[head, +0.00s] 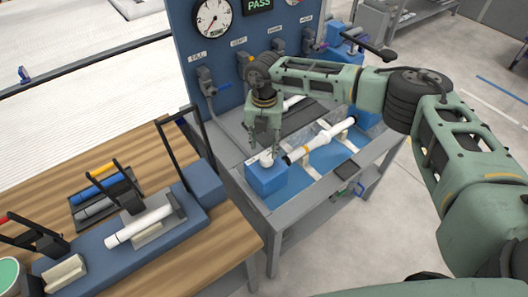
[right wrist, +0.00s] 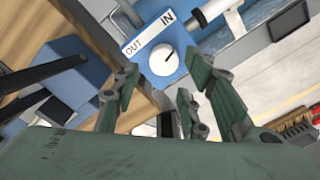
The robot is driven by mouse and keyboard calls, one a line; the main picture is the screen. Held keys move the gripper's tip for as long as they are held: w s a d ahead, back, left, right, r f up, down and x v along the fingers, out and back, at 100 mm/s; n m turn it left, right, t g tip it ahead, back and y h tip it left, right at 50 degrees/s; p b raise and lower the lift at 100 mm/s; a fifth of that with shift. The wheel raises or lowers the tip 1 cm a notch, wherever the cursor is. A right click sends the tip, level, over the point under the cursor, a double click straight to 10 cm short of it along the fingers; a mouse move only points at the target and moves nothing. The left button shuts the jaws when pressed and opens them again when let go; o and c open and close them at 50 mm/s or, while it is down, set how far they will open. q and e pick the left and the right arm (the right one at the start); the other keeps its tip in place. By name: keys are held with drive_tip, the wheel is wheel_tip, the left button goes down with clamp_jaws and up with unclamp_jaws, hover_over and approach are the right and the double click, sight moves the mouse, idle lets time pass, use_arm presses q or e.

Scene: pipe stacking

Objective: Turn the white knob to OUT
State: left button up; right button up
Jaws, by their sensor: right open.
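The white knob (head: 267,160) sits on top of a blue box (head: 266,182) at the near left corner of the test bench. In the right wrist view the round white knob (right wrist: 164,61) lies below a white label (right wrist: 150,32) reading OUT at left and IN at right. The knob's dark pointer line slants up and right, toward the IN side. My right gripper (head: 265,148) is directly above the knob, pointing down. My left gripper is not in view.
A white pipe (head: 325,138) lies right of the blue box on the bench (head: 291,203). A blue panel with gauges (head: 214,20) and a PASS display (head: 258,5) stands behind. A wooden table (head: 222,247) at left carries clamps and a pipe fixture (head: 150,222).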

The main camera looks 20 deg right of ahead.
sight(264, 156)
wheel_tip(264, 156, down, 4)
drive_tip(key=shift+f+p, duration=0.1)
drive_tip(key=shift+p, duration=0.55)
drive_tip(key=shift+f, duration=0.7)
drive_tip(key=c, duration=1)
clamp_jaws()
